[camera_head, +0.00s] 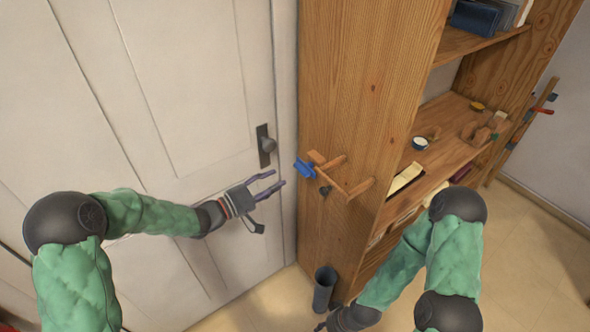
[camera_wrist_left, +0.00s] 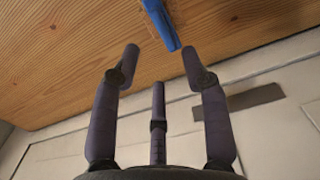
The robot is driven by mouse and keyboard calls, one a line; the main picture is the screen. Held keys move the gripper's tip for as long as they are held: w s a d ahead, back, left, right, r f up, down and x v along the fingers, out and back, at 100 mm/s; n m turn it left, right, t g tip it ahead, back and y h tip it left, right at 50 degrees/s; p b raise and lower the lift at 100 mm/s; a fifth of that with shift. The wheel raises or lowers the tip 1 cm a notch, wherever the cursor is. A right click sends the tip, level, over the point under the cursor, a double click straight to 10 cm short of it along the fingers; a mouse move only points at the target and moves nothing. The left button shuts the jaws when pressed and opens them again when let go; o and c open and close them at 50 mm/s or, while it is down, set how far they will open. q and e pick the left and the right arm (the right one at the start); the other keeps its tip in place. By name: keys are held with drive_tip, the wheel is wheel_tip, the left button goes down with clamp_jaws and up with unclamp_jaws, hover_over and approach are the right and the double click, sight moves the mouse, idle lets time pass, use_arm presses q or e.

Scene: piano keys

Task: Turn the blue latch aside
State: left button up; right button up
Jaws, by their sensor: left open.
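The blue latch (camera_head: 304,168) sits on the side panel of the wooden bookcase, at the left end of a wooden peg rack. In the left wrist view the blue latch (camera_wrist_left: 161,24) shows at the top, a little beyond and between the fingertips. My left gripper (camera_head: 279,182) is open and empty, just left of and slightly below the latch, apart from it. Its fingers also show spread in the left wrist view (camera_wrist_left: 160,55). My right gripper (camera_head: 322,326) is low at the bottom edge, partly cut off, and its jaws cannot be made out.
A white panelled door (camera_head: 190,90) with a dark handle (camera_head: 267,145) is behind my left gripper. The wooden bookcase (camera_head: 365,80) holds small items on its shelves. Wooden pegs (camera_head: 358,187) stick out right of the latch.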

sight(299, 170)
use_arm(q)
drive_tip(key=b+x, duration=0.1)
drive_tip(key=x, duration=0.7)
drive_tip(key=shift+f, duration=0.1)
clamp_jaws()
